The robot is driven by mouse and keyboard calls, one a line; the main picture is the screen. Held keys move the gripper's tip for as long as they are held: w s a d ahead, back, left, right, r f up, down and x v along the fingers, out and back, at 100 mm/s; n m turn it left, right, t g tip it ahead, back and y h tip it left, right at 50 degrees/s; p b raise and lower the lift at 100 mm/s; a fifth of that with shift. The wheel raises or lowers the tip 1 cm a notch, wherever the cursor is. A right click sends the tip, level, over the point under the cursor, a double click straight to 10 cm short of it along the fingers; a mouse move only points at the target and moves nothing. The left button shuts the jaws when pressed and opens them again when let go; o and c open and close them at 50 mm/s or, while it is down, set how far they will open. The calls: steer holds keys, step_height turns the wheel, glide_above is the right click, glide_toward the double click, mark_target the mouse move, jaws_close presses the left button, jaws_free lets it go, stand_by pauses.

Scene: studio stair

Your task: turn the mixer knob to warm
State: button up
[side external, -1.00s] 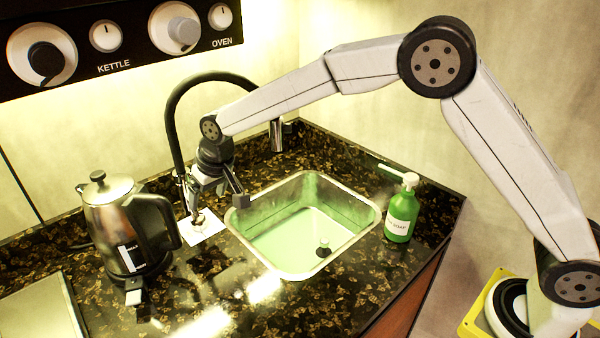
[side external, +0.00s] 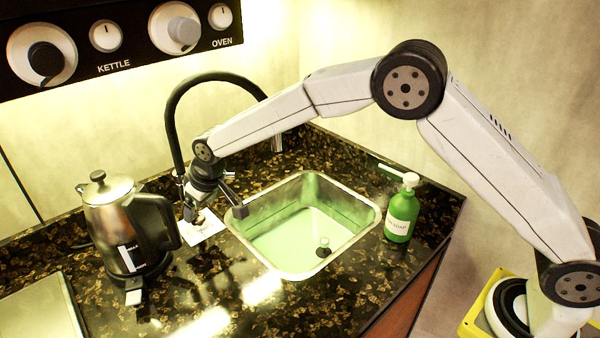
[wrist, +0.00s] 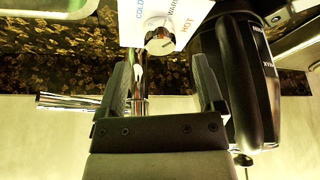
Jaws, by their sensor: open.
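The mixer knob (wrist: 160,42) is a small round metal knob in the wrist view, with a thin mark on its face that is too small to read surely. It stands on a white card (wrist: 188,12) lettered COLD, WARM and HOT; the card (side external: 205,233) also shows beside the sink in the side view. My gripper (wrist: 160,66) is open, its two dark fingers spread wide to the left and right of the knob's line. In the side view my gripper (side external: 214,207) is low over the card and partly hides the knob. Contact with the knob is not visible.
A kettle (side external: 118,225) stands close left of the card. A black tap hose (side external: 172,115) arches behind my gripper. The sink (side external: 290,268) is to the right, with a green soap bottle (side external: 402,212) beyond it. Open counter lies in front.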

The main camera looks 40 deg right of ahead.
mark_target(198, 217)
steer(key=shift+x, duration=2.15)
jaws_close()
steer(key=shift+n, duration=0.8)
steer(key=shift+d+n+g+y, duration=0.1)
steer(key=shift+n+g+y, duration=0.5)
steer(key=shift+n, duration=0.8)
